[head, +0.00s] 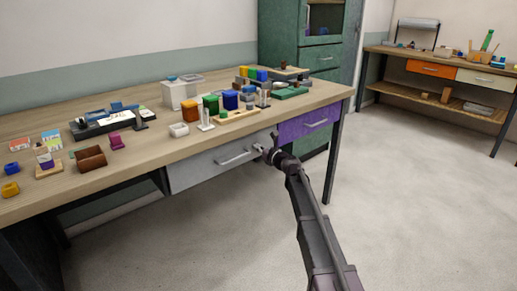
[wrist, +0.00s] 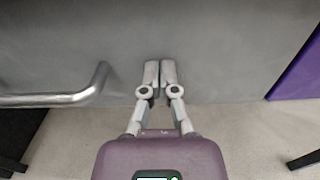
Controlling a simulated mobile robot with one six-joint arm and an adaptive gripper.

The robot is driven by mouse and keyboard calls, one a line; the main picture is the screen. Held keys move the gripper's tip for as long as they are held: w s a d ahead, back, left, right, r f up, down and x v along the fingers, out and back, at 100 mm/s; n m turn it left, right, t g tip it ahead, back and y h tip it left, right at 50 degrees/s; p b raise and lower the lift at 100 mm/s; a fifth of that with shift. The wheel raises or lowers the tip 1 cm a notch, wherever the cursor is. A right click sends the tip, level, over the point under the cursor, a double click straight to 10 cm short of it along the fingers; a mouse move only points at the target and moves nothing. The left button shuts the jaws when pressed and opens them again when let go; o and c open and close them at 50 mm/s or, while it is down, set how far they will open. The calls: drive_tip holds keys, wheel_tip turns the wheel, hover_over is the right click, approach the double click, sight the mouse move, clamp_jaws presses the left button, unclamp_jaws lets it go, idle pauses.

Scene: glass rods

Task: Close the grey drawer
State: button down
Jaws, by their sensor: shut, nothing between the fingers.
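The grey drawer (head: 205,170) sits under the near workbench, and its front looks about level with the purple drawer beside it; I cannot tell whether a small gap is left. Its front fills the upper part of the wrist view (wrist: 220,60). Its bar handle (head: 233,157) shows left of my gripper, also in the wrist view (wrist: 60,98). My gripper (head: 258,147) is at the right part of the drawer front. In the wrist view its fingers (wrist: 160,72) are together and empty, with the tips at or very near the front; contact is not clear.
A purple drawer (head: 305,122) is just right of the grey one. The workbench top (head: 215,140) carries several coloured blocks and holders. A table leg (head: 335,150) stands at the right. The floor (head: 420,200) to the right is clear.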

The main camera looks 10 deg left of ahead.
drive_tip(key=shift+w+a+r, duration=0.1)
drive_tip(key=shift+w+a, duration=0.1)
drive_tip(key=v, duration=1.4)
drive_tip(key=shift+s+d, duration=0.2)
drive_tip(key=shift+d, duration=0.05)
drive_tip(key=s+d+f+n+g+h, duration=0.2)
drive_tip(key=s+f+n+g, duration=0.2)
drive_tip(key=s+f+n, duration=0.3)
drive_tip(key=s+d+f+n+g+h, duration=0.25)
drive_tip(key=s+f+n, duration=0.25)
drive_tip(key=s+n, duration=0.4)
drive_tip(key=s+d+f+n+g+h, duration=0.3)
drive_tip(key=s+d+n+h, duration=0.15)
drive_tip(key=s+d, duration=0.3)
drive_tip(key=s+d+f+n+g+h, duration=0.35)
drive_tip(key=s+d+n, duration=0.25)
drive_tip(key=s, duration=0.3)
wheel_tip(320, 180, up, 37)
drive_tip(key=p, duration=3.6)
drive_tip(key=shift+d+f+t+h+p, duration=0.15)
drive_tip(key=shift+f+t+h+p, duration=0.05)
drive_tip(key=shift+t+h+p, duration=0.2)
